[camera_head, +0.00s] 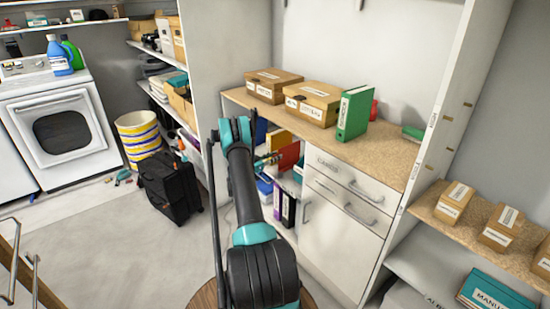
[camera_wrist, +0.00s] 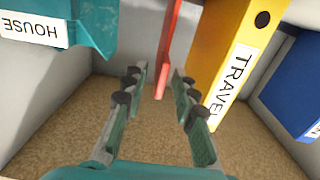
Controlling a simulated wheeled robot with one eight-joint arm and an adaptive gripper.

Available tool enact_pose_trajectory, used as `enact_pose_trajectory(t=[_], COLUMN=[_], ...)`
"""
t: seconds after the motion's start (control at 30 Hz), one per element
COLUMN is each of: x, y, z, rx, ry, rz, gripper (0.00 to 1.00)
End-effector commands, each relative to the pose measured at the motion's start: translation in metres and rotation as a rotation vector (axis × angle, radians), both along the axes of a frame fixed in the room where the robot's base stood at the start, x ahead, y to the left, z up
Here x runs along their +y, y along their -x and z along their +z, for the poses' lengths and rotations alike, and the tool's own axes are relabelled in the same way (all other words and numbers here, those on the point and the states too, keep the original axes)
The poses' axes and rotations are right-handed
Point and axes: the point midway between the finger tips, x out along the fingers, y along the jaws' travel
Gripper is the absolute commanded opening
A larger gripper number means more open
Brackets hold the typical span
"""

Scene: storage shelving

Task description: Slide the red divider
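The red divider (camera_wrist: 169,45) is a thin upright panel in the wrist view, between a teal box labelled HOUSE (camera_wrist: 92,25) and a yellow binder labelled TRAVEL (camera_wrist: 228,60). In the head view the red divider (camera_head: 289,157) shows in the open shelf under the counter, beside the yellow binder (camera_head: 278,140). My gripper (camera_wrist: 160,78) is open, its two fingertips on either side of the divider's near edge. No contact is visible. In the head view my gripper (camera_head: 268,159) reaches into the shelf, partly hidden by my arm.
A blue binder (camera_wrist: 293,80) stands at the right in the wrist view, and the brown shelf floor (camera_wrist: 62,115) is bare. The counter (camera_head: 375,150) above carries cardboard boxes (camera_head: 312,102) and a green binder (camera_head: 355,113). White drawers (camera_head: 345,190) stand right of the opening.

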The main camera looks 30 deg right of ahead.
Motion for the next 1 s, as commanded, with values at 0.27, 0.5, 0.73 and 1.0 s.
enact_pose_trajectory(t=[0.27, 0.5, 0.73, 1.0], x=[-0.0009, -0.0008, -0.0007, -0.0004], y=[-0.0002, -0.0001, 0.0000, -0.0002], z=[0.0001, 0.0001, 0.0001, 0.0001], rx=[0.000, 0.000, 0.000, 0.000], ry=[0.000, 0.000, 0.000, 0.000], rz=[0.000, 0.000, 0.000, 0.000], gripper=[0.26, 0.00, 0.00, 0.00])
